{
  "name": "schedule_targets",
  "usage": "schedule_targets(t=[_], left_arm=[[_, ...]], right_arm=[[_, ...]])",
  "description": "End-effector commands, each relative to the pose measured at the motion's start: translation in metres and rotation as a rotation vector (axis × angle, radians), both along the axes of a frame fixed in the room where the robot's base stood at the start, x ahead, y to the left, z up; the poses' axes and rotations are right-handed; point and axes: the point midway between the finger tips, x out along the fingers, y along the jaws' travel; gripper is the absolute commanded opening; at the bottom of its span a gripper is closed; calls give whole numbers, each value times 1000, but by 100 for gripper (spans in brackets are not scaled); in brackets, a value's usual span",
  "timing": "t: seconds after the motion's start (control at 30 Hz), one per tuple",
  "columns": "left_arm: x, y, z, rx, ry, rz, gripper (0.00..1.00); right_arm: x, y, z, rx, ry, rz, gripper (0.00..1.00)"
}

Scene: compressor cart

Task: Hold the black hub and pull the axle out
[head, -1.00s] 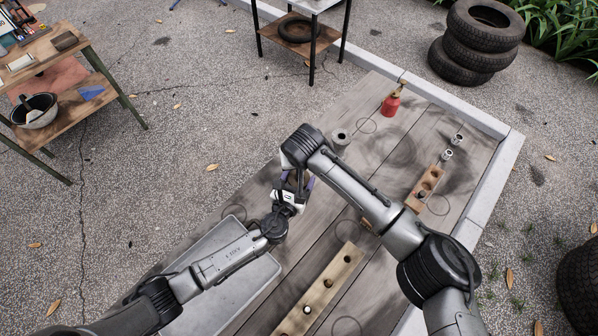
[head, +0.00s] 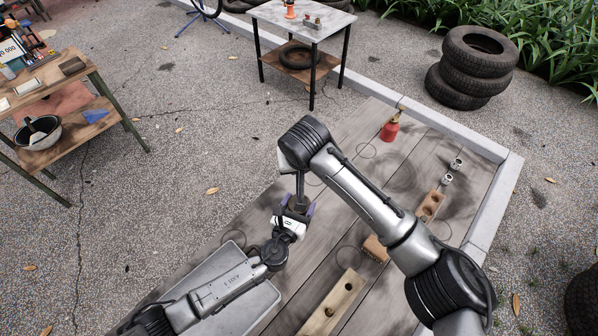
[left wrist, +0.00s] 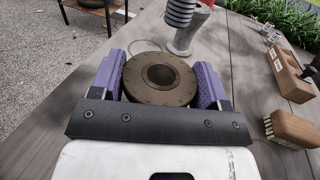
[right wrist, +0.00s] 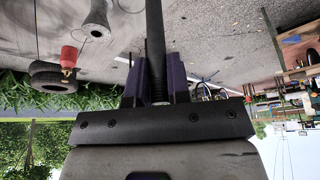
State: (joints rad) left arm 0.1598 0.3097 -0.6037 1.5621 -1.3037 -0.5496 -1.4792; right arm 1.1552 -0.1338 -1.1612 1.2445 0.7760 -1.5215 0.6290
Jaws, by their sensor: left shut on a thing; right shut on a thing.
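My left gripper (head: 297,208) is shut on the hub (left wrist: 160,78). In the left wrist view the hub is a dark brownish round disc between purple finger pads. Its raised centre shows a round recess, with no rod standing in it. My right gripper (right wrist: 157,85) is shut on the axle (right wrist: 155,40), a dark straight rod running out of the top of the right wrist view. In the head view the axle (head: 300,185) shows as a dark rod just above the left gripper. Whether its far end touches the hub cannot be told.
A grey tray (head: 262,298) lies under my left arm. A long wooden block with holes (head: 345,292), a brush (head: 376,248), a smaller holed block (head: 431,205) and a red bottle (head: 390,131) stand on the plank top. A grey funnel-like part (right wrist: 95,22) shows in the right wrist view.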

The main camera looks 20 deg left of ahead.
Motion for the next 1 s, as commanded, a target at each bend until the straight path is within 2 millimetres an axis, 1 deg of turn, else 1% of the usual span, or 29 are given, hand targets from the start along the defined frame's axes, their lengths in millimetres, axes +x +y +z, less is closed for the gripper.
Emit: schedule_targets(t=[0.1,0.37,0.4,0.67,0.9,1.0], left_arm=[[0,0,0,0,1,0,31],[0,0,0,0,1,0,31],[0,0,0,0,1,0,73],[0,0,0,0,1,0,98],[0,0,0,0,0,0,99],[-6,0,-1,0,2,0,99]], right_arm=[[0,0,5,1,-2,1,0],[0,0,6,0,-1,1,0],[0,0,5,0,-1,1,0],[0,0,5,1,-1,0,0],[0,0,5,1,-1,0,0],[0,0,5,1,-1,0,0]])
